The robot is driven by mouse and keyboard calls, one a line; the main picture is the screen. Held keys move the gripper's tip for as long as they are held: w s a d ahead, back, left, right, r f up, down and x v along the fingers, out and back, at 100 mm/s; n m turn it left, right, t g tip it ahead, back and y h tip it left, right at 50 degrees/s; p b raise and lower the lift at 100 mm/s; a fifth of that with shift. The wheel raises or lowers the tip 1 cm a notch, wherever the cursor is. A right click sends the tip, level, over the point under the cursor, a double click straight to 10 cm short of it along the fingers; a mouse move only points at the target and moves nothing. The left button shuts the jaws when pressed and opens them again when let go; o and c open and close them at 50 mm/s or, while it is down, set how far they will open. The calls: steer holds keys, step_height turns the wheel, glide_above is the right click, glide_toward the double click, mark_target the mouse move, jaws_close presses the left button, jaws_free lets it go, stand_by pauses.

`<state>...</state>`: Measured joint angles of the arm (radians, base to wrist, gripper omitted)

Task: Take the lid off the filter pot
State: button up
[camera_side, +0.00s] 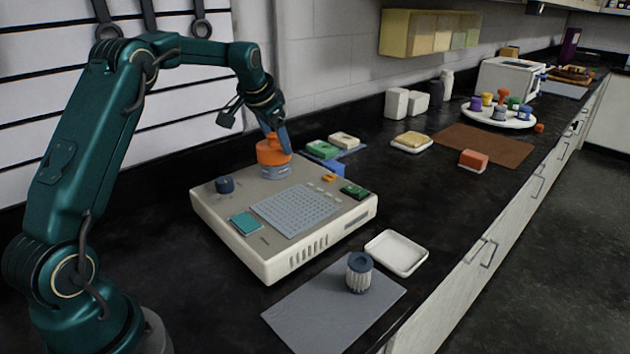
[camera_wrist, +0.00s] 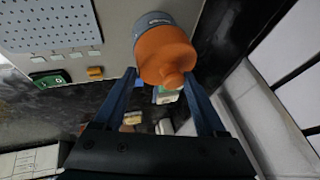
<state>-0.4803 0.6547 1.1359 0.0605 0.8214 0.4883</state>
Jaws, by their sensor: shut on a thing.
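The filter pot (camera_side: 276,172) is a grey-blue cylinder at the back of the beige machine. Its orange lid (camera_side: 272,153), rounded with a knob, sits directly over it, and I see no clear gap between them. My gripper (camera_side: 283,140) reaches down from above and is shut on the lid. In the wrist view, the lid (camera_wrist: 165,52) is between the two blue fingers of my gripper (camera_wrist: 160,77), its knob towards the camera. The grey-blue pot (camera_wrist: 153,20) shows past it. The lid hides most of the pot.
The beige machine (camera_side: 290,243) also carries a dark knob (camera_side: 225,184), a teal block (camera_side: 245,223) and a perforated plate (camera_side: 296,207). In front are a grey mat (camera_side: 318,318) with a ribbed filter (camera_side: 360,274) and an empty white tray (camera_side: 396,252). A wall stands close behind.

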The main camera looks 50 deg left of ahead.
steer(key=shift+a+r, duration=0.2)
steer(key=shift+a, duration=0.05)
